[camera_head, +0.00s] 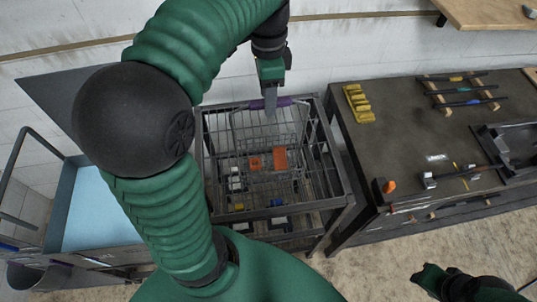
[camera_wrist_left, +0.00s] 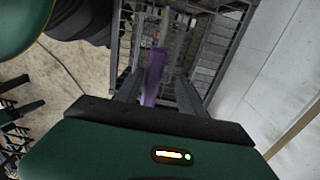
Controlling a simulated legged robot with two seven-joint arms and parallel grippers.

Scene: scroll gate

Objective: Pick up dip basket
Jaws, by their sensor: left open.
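The dip basket (camera_head: 262,132) is a wire basket with a purple handle bar (camera_head: 282,102) across its top. It sits inside a larger grey wire-mesh stand. Orange blocks (camera_head: 279,158) show in or beneath the basket; I cannot tell which. My left gripper (camera_head: 270,110) points down at the purple handle, with its fingers overlapping it in the head view. In the left wrist view the purple handle (camera_wrist_left: 153,75) lies between the spread fingers of the left gripper (camera_wrist_left: 158,92). My right gripper (camera_head: 430,280) shows small at the bottom right, away from the basket; its fingers are unclear.
The wire-mesh stand (camera_head: 345,182) surrounds the basket. A dark workbench (camera_head: 400,145) with yellow parts (camera_head: 358,103) and tools stands at the right. A light-blue basin (camera_head: 95,210) is at the left. A wall (camera_head: 340,50) runs behind, and a wooden shelf (camera_head: 490,12) is at the upper right.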

